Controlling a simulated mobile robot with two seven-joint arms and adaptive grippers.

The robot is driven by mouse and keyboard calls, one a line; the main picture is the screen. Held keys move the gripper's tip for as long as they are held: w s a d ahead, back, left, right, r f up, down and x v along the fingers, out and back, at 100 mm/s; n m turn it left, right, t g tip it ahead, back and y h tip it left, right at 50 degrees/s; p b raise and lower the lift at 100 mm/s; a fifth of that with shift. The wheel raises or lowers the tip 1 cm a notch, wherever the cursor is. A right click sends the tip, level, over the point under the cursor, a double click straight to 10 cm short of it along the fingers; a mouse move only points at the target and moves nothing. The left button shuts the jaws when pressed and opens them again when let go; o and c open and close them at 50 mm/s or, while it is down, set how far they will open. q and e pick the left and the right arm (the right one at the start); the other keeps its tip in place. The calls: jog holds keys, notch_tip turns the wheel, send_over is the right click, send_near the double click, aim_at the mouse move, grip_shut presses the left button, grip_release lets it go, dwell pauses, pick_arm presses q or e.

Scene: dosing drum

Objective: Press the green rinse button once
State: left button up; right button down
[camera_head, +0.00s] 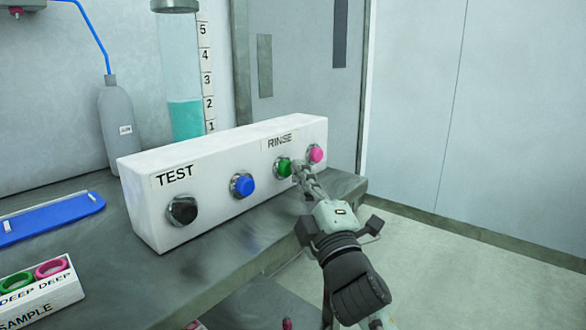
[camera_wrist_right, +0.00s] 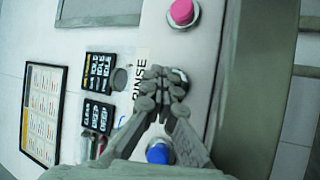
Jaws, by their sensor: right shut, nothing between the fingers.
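The green button (camera_head: 283,167) sits in a metal ring under the RINSE label (camera_head: 280,140) on the white button box (camera_head: 215,182). My right gripper (camera_head: 298,167) is shut and empty, its fingertips just at the right side of the green button in the head view. I cannot tell whether they touch it. In the right wrist view the shut fingers (camera_wrist_right: 165,85) cover the green button, and only part of a metal ring shows behind them. My left gripper is not in view.
Beside it on the box are a pink button (camera_head: 316,153), a blue button (camera_head: 243,186) and a black knob (camera_head: 183,210) under TEST. The box stands on a grey bench (camera_head: 225,250). A cylinder with teal liquid (camera_head: 186,118) stands behind. A blue tray (camera_head: 45,219) lies left.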

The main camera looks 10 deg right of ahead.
jog(key=shift+a, duration=0.25)
jog(key=shift+f, duration=0.45)
jog(key=shift+s+f, duration=0.1)
jog(key=shift+s+d+f, duration=0.1)
jog(key=shift+s+d, duration=0.2)
jog(key=shift+s, duration=0.05)
jog(key=shift+s+d+r, duration=0.15)
jog(key=shift+s+d, duration=0.6)
jog(key=shift+s, duration=0.1)
jog(key=shift+s+d+r, duration=0.1)
jog(key=shift+s+d, duration=0.6)
jog(key=shift+s, duration=0.1)
